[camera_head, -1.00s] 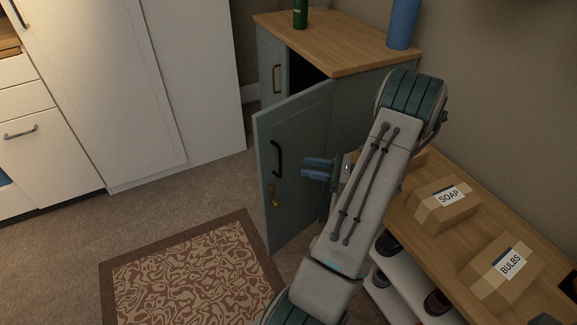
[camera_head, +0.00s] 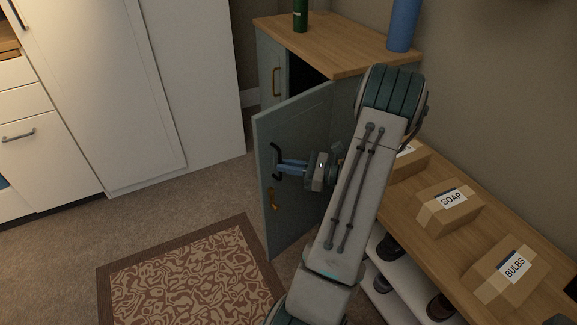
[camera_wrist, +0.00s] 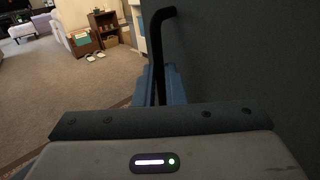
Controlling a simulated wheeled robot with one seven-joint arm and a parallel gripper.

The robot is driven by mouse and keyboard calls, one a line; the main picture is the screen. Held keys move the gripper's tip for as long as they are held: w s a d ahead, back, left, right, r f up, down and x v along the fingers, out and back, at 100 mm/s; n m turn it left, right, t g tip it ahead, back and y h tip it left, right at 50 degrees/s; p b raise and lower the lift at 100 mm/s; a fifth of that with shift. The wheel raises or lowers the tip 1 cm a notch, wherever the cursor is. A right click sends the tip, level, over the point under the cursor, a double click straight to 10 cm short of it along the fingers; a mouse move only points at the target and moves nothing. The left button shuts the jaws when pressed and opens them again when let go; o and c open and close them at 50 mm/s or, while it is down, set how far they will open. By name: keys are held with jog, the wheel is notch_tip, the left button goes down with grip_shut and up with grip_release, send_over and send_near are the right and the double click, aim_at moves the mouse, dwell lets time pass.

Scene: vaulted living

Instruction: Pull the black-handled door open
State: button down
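The grey-blue cabinet door (camera_head: 305,125) stands partly open, with a dark gap behind its top edge. Its black handle (camera_head: 276,160) is an upright bar on the door's outer face. My gripper (camera_head: 284,167) reaches the handle from the right. In the wrist view, the black handle (camera_wrist: 161,30) runs down between my gripper's blue fingers (camera_wrist: 159,88), one on each side and close against it. The fingers look shut on the bar, though their contact is partly hidden. The door face (camera_wrist: 250,60) fills the right of that view.
The cabinet's wooden top (camera_head: 340,48) holds a green bottle (camera_head: 300,15) and a blue cylinder (camera_head: 403,25). A bench (camera_head: 420,225) with boxes stands at right. A patterned rug (camera_head: 190,280) lies on open floor.

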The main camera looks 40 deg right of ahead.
jog(key=w, duration=0.1)
jog(key=w+p, duration=0.1)
jog(key=w, duration=0.1)
jog(key=w+p, duration=0.1)
jog(key=shift+w+a+r, duration=0.1)
jog(key=shift+w+a, duration=0.15)
jog(key=shift+a, duration=0.15)
jog(key=shift+w, duration=0.3)
jog(key=c, duration=1.5)
grip_release()
jog(key=shift+a, duration=0.25)
jog(key=shift+d, duration=0.1)
jog(key=shift+s+d, duration=0.1)
jog(key=shift+s+d, duration=0.1)
jog(key=shift+s, duration=0.05)
jog(key=p, duration=0.3)
send_near(273, 158)
jog(key=v, duration=0.4)
jog(key=shift+d, duration=0.1)
